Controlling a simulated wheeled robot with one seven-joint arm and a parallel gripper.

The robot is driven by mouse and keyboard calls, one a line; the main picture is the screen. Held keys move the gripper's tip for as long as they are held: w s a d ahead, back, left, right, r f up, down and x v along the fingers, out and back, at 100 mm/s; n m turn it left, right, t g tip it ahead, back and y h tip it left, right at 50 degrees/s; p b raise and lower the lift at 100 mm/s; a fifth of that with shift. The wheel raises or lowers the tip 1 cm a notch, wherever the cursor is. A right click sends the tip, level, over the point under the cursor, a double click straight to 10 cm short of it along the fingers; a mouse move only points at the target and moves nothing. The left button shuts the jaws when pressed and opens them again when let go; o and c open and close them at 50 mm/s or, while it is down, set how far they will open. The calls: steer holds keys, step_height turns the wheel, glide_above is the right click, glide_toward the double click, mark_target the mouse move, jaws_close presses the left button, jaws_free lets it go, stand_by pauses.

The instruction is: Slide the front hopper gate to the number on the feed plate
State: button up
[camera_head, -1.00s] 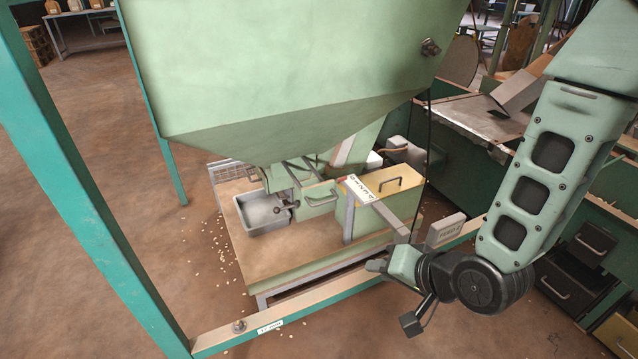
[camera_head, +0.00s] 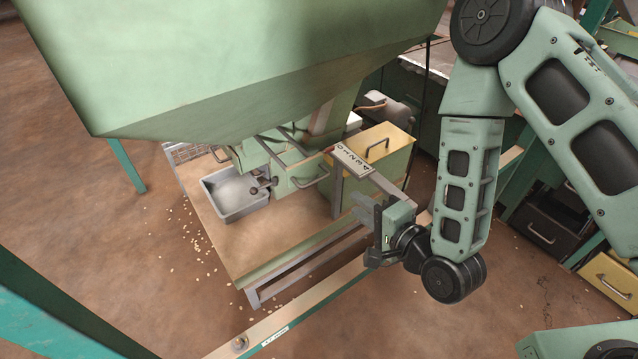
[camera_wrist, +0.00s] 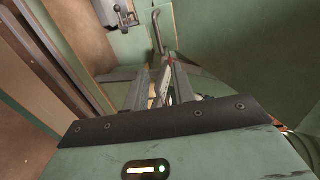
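The big green hopper (camera_head: 250,60) hangs over a bench. Below it is a green gate housing (camera_head: 290,180) with a bar handle. A white number scale (camera_head: 352,160) lies on top of a grey rail (camera_head: 393,189); its digits are too small to read surely. My gripper (camera_head: 368,236) is near the rail's front end, fingers apart, with nothing visibly held. In the wrist view the two fingers (camera_wrist: 160,88) stand apart, and a thin grey piece with a red tip (camera_wrist: 169,62) shows between or beyond them; contact cannot be told. The feed plate is not visible now.
A grey metal tray (camera_head: 234,193) sits at the left of the bench (camera_head: 225,250). A yellow-topped box (camera_head: 385,145) with a handle stands right of the scale. A low frame rail (camera_head: 310,305) crosses in front. Spilled nuts lie on the floor.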

mark_target(321, 177)
steer(key=b+x, duration=0.8)
steer(key=x, duration=0.6)
steer(key=shift+w+a+f, duration=0.15)
steer(key=shift+w+f, duration=0.05)
steer(key=shift+w, duration=0.05)
jaws_close()
steer(key=shift+s, duration=0.1)
